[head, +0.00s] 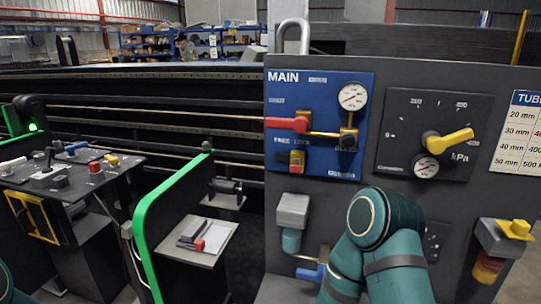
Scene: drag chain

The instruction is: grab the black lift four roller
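A small black roller-like cylinder (226,187) lies horizontally on a grey stand, just right of the green-edged panel in the head view. I cannot tell for sure that it is the lift four roller. My teal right arm (395,262) rises from the bottom, in front of the dark control panel, and hides part of its lower area. Neither gripper shows in this view. Only a sliver of teal, probably my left arm, shows at the lower left edge.
A dark panel carries a blue MAIN plate (281,168) with a red lever (288,123) and a yellow-handled kPa dial (448,138). A green-edged panel (150,214) stands left of a pale tray (211,254). A control desk (35,172) is at far left. Dark rails run behind.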

